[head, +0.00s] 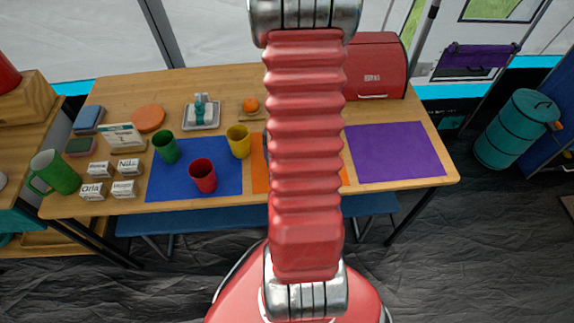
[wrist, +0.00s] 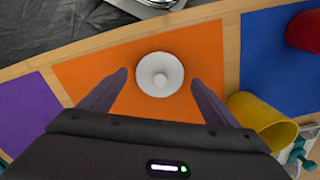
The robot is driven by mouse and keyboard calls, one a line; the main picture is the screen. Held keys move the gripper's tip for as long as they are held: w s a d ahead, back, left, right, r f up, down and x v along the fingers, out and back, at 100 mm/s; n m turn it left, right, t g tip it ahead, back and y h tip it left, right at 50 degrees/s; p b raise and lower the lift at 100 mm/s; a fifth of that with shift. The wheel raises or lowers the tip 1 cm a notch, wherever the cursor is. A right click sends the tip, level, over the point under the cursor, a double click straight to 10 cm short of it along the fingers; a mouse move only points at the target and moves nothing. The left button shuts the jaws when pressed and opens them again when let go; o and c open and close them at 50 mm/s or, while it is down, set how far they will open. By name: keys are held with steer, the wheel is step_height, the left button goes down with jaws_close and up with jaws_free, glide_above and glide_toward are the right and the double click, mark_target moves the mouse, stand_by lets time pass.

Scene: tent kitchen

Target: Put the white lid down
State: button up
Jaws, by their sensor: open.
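I cannot tell how high the fingertips are above the mat. In the head view my own arm hides the lid and my gripper, and only the edges of the orange mat (head: 259,178) show.
The blue mat (head: 222,181) holds a red cup (head: 203,175), with a green cup (head: 166,147) and a yellow cup (head: 239,141) near its back edge. The purple mat (head: 395,151) is bare. A red bread box (head: 375,68) stands at the back right of the table (head: 437,170).

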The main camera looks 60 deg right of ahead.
step_height(320, 180, up, 11)
stand_by(0.6)
steer(key=shift+w+f, duration=0.1)
stand_by(0.6)
steer(key=w+a+r+n+t+h, duration=0.1)
steer(key=w+a+r+n, duration=0.25)
steer(key=a+r, duration=0.35)
steer(key=w+a+r+n+t, duration=0.25)
steer(key=a+r+n, duration=0.2)
steer(key=a, duration=0.45)
steer(key=s+a+r+n+t, duration=0.1)
steer(key=a+r+n, duration=0.2)
steer(key=a, duration=0.4)
steer(key=s+a+r+n+t+y, duration=0.1)
steer(key=s+a+r+n, duration=0.1)
steer(key=a+r, duration=0.3)
steer(key=a+n, duration=0.1)
steer(key=a, duration=0.1)
steer(key=shift+s+a+r, duration=0.15)
steer(key=shift+a+r, duration=0.1)
steer(key=shift+a, duration=0.1)
